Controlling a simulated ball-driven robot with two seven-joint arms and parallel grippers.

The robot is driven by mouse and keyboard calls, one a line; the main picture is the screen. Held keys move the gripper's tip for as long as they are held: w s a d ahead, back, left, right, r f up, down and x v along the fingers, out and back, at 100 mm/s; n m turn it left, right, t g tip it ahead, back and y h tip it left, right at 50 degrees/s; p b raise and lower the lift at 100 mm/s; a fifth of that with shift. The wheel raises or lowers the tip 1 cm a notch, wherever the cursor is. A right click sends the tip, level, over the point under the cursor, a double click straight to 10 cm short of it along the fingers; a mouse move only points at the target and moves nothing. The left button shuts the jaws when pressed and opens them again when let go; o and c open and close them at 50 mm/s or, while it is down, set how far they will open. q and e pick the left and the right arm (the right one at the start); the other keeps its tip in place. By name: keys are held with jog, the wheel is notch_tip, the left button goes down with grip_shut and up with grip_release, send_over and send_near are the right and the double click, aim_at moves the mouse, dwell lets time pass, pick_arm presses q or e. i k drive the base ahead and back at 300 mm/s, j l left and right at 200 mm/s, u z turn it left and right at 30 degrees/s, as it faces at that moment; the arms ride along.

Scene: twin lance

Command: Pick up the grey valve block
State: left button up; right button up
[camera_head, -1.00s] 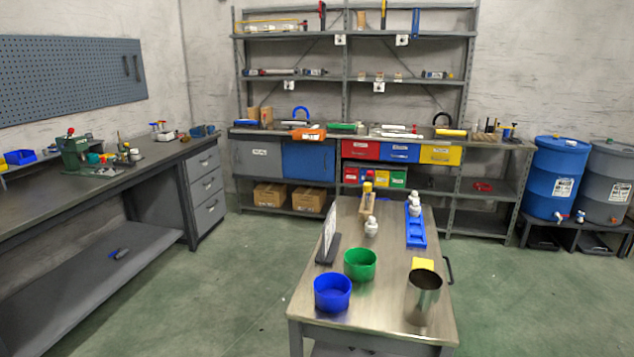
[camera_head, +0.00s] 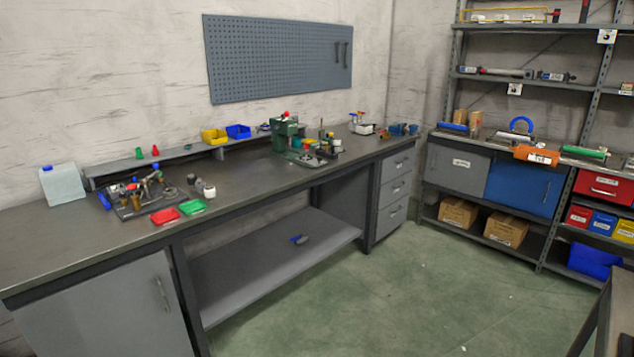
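I cannot tell for sure which thing is the grey valve block. A small grey piece with a blue part (camera_head: 300,239) lies on the lower shelf of the long workbench, too small to make out well. Small grey and white pieces (camera_head: 206,190) stand on the bench top, beside a dark fixture plate with metal parts (camera_head: 140,195). Neither of my grippers is in view.
A table edge (camera_head: 606,310) shows at lower right.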

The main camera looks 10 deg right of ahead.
aim_at(528, 74)
jog(key=i+j+z, duration=0.1)
jog(key=i, duration=0.4)
jog(key=i+j+z, duration=0.1)
jog(key=i, duration=0.4)
jog(key=i+l+z, duration=0.1)
jog(key=i+z, duration=1.05)
jog(key=z, duration=0.15)
jog(key=i+l, duration=0.15)
jog(key=i, duration=0.6)
jog(key=i+l+u, duration=0.1)
jog(key=i, duration=0.65)
jog(key=i+l+u, duration=0.1)
jog(key=i+l, duration=0.5)
jog(key=i+l+u, duration=0.1)
jog(key=i+l, duration=0.45)
jog(key=l, duration=0.15)
jog(key=i+l+z, duration=0.3)
jog(key=i+l, duration=0.15)
jog(key=i, duration=0.1)
